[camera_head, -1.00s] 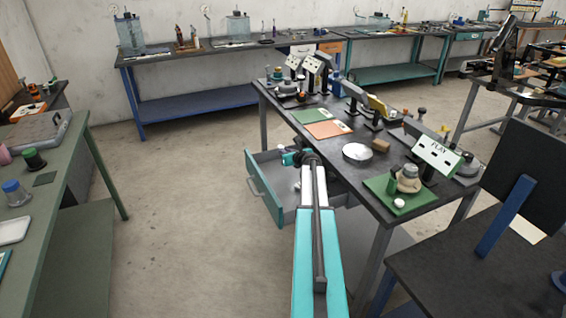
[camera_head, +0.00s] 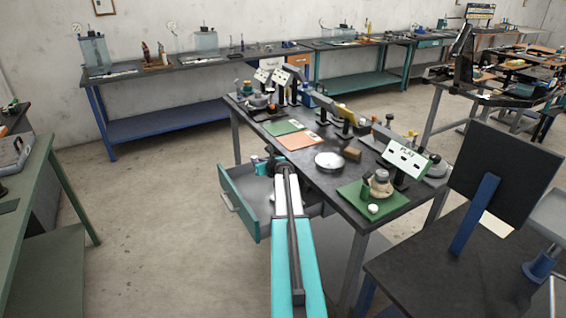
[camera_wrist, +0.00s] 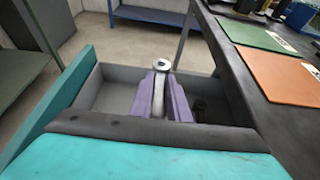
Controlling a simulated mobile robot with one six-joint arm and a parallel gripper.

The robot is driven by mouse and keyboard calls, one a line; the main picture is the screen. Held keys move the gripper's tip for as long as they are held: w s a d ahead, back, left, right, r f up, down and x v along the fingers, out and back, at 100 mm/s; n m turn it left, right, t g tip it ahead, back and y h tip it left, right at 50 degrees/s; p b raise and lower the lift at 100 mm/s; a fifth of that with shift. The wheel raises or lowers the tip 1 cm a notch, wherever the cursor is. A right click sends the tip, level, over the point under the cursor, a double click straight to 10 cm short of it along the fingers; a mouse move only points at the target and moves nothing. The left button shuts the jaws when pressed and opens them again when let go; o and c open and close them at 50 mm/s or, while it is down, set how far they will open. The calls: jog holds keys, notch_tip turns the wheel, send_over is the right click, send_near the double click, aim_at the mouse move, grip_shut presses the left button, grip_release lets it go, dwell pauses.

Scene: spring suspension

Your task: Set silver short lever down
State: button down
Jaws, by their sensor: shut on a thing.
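In the wrist view my gripper (camera_wrist: 161,98) is shut on the silver short lever (camera_wrist: 162,64). The gripper and lever appear over the open drawer (camera_wrist: 98,90), which has a grey inside and a teal front. In the head view my arm reaches out to this drawer (camera_head: 240,206) and my gripper (camera_head: 264,166) is small at its far end. The lever cannot be made out there.
The drawer is pulled out from under a dark workbench (camera_head: 335,193). On the bench are a green mat (camera_head: 283,127), an orange mat (camera_head: 300,141), a round silver dish (camera_head: 329,161) and several fixtures. Open floor lies left of the drawer.

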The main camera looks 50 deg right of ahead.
jog(key=shift+s+a+r+h, duration=0.1)
jog(key=shift+s+a+h, duration=0.2)
jog(key=shift+s, duration=0.3)
jog(key=s+d+r+m+g+h+p, duration=0.1)
jog(key=s+d+r+p, duration=0.2)
jog(key=s, duration=0.6)
jog(key=s+d+r+m+g+h+p, duration=0.1)
jog(key=s+d+r+m+p, duration=0.1)
jog(key=s+d+r, duration=0.5)
jog(key=s+d+r+m+g+h+p, duration=0.1)
jog(key=s+d+r+h+p, duration=0.1)
jog(key=s+d+r+p, duration=0.2)
jog(key=s+d+r, duration=0.1)
jog(key=s+r, duration=0.2)
jog(key=s, duration=0.3)
jog(key=shift+s+m, duration=0.3)
jog(key=shift+f, duration=0.1)
send_over(331, 162)
jog(key=shift+f+p, duration=0.45)
jog(key=shift+f, duration=2.65)
jog(key=shift+f, duration=1.85)
jog(key=shift+f, duration=0.15)
